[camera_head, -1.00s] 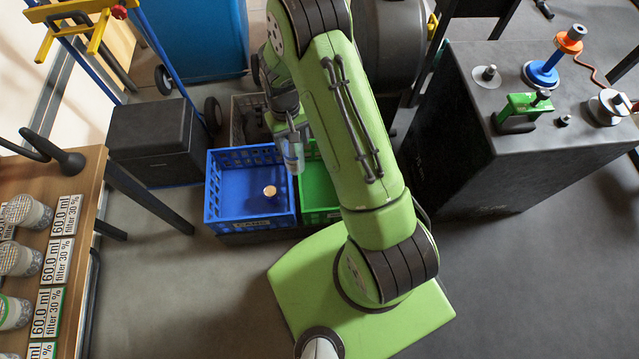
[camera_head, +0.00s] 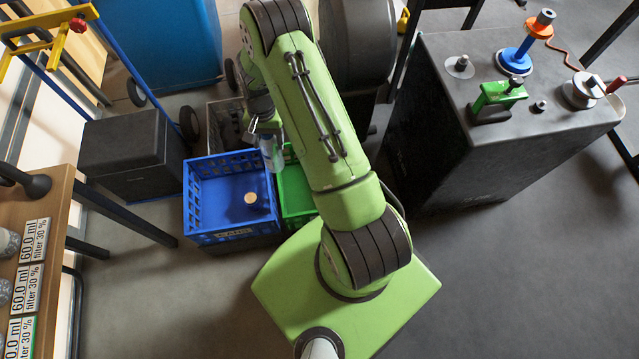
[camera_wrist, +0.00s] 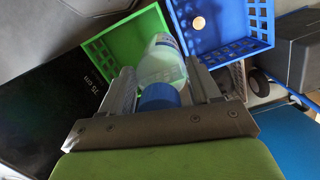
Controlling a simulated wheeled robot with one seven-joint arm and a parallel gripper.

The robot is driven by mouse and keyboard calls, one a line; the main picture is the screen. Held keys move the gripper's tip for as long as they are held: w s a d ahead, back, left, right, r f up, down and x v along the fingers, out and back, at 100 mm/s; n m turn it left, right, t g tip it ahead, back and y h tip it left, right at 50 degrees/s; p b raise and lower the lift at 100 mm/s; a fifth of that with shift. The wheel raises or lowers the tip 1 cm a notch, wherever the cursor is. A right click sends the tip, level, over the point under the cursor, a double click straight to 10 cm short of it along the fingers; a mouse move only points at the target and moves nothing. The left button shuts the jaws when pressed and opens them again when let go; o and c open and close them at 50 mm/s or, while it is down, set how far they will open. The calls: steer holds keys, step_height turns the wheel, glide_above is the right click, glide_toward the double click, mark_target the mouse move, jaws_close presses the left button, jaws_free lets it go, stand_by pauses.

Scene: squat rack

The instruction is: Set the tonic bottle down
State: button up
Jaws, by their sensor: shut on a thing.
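The tonic bottle, clear with a blue cap and a blue band, is between the jaws of my gripper (camera_wrist: 165,88) in the wrist view. My gripper is shut on the bottle (camera_wrist: 160,68). In the head view the bottle (camera_head: 271,155) hangs over the border of the blue crate (camera_head: 203,165) and the green crate (camera_head: 297,190). In the wrist view its far end points toward the gap between the green crate (camera_wrist: 105,45) and the blue crate (camera_wrist: 265,30). My arm hides much of the green crate in the head view.
A small round tan-topped object (camera_head: 251,198) stands in the blue crate. A grey crate (camera_head: 222,125) is behind. A black box (camera_head: 130,150) stands to the left, and a dark block with fittings (camera_head: 470,140) to the right. A wooden table (camera_head: 60,195) is at the left edge.

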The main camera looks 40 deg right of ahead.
steer(key=s+d+f+m+t+h+b, duration=0.1)
steer(key=s+d+f+m+b, duration=0.2)
steer(key=d+f+m, duration=1.05)
steer(key=s+d+f+m+t+b, duration=0.1)
steer(key=s+d+f+m+b, duration=0.25)
steer(key=d+f+m, duration=0.95)
step_height(320, 180, down, 19)
steer(key=a+m+b, duration=0.3)
steer(key=m+b, duration=0.1)
steer(key=b, duration=0.8)
steer(key=shift+s, duration=0.2)
steer(key=shift+f+m, duration=0.15)
steer(key=shift+m, duration=0.1)
steer(key=o, duration=1.5)
steer(key=shift+d, duration=0.1)
